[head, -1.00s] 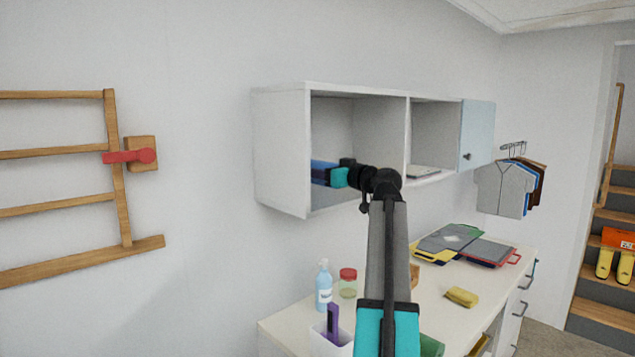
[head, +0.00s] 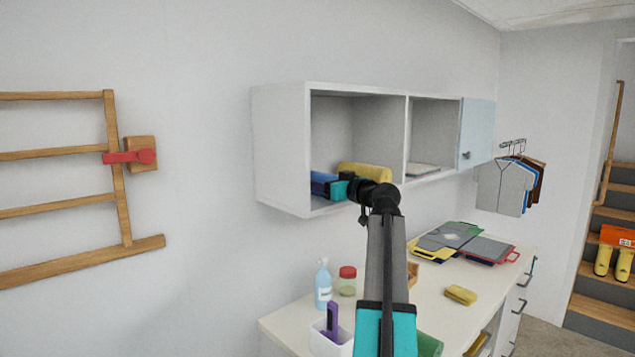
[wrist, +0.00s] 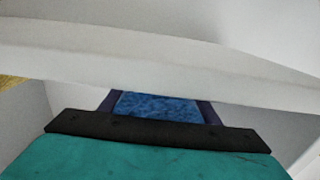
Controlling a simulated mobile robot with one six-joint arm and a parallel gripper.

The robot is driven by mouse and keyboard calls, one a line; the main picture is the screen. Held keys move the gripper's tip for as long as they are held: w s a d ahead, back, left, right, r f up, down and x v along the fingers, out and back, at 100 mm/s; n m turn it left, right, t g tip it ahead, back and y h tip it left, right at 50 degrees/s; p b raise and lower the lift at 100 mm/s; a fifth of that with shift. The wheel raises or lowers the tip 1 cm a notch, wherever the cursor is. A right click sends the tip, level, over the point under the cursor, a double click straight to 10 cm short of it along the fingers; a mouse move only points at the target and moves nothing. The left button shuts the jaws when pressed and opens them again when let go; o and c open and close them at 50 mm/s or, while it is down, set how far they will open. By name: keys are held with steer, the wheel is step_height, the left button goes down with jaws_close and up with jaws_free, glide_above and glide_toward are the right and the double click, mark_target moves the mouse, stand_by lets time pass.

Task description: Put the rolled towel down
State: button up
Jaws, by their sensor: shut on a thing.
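A blue rolled towel (head: 323,184) is in my gripper (head: 336,186), inside the left open compartment of the white wall cabinet (head: 282,150). My gripper is shut on it. The towel is low in the compartment, close above or on its floor; I cannot tell if it touches. In the wrist view the blue textured towel (wrist: 158,107) shows between dark sides, beyond a black bar and my teal gripper body. A yellow roll (head: 364,171) lies in the same compartment, behind and right of my gripper, partly hidden.
A divider (head: 406,140) separates the right compartment, which holds a flat pale item (head: 422,170). A light blue door (head: 477,135) is at the cabinet's right.

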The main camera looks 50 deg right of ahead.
steer(key=shift+f, duration=0.1)
steer(key=o, duration=1.2)
steer(key=shift+r, duration=0.2)
steer(key=s+b, duration=0.1)
steer(key=s, duration=0.3)
steer(key=s+b, duration=0.1)
steer(key=s, duration=0.3)
steer(key=s+a+b, duration=0.1)
steer(key=s, duration=0.3)
steer(key=shift+f, duration=0.1)
